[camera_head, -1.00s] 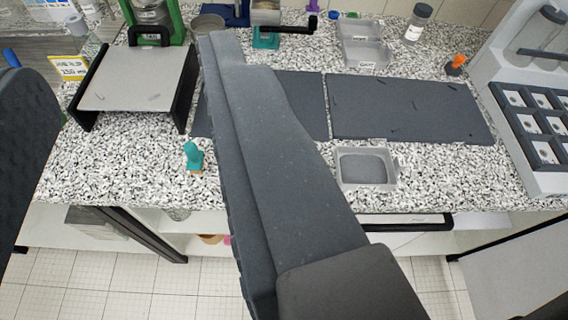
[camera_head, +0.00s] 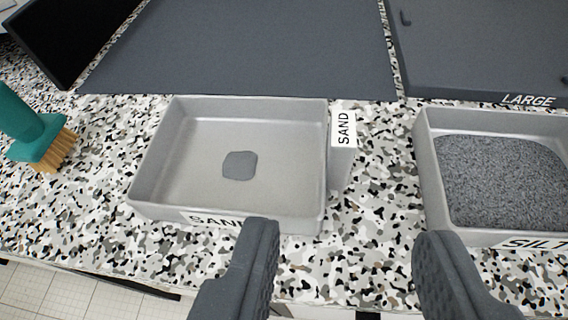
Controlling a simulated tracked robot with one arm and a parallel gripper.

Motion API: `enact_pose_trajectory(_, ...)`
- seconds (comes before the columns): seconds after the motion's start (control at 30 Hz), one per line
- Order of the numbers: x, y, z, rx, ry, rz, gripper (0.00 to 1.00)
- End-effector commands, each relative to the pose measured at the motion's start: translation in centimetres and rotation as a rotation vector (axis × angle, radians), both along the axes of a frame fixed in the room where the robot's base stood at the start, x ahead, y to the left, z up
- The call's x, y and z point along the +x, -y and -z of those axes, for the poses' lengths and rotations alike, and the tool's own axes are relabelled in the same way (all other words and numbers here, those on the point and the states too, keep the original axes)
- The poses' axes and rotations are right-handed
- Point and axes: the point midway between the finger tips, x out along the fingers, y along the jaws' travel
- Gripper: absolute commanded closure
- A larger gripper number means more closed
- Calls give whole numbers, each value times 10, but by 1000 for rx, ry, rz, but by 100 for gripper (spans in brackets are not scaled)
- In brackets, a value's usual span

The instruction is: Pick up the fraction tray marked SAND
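The fraction tray marked SAND (camera_head: 170,192) is a shallow grey tray on the speckled counter, left of centre. SAND labels show on its front wall and on a tab (camera_head: 342,165) at its right side. A small dark grey patch (camera_head: 238,165) lies on its floor. My gripper (camera_head: 348,235) is open, with one finger on each side of an empty gap. The fingers appear in front of the tray, the left one overlapping its front right corner in the picture. I cannot tell how high they are above the counter.
A grey tray marked SILT (camera_head: 428,165) with dark grains stands to the right. A green brush (camera_head: 35,125) is at the left. The counter's front edge runs below, with floor at lower left.

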Motion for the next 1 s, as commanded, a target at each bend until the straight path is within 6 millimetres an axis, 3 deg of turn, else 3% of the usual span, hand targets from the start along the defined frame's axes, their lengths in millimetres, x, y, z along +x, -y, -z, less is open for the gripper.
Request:
enact_pose_trajectory(0.4,47,13,26,0,1,-1,60)
enact_pose_trajectory(0.77,64,19,36,2,0,-1,60)
enact_pose_trajectory(1.0,89,29,48,1,0,-2,60)
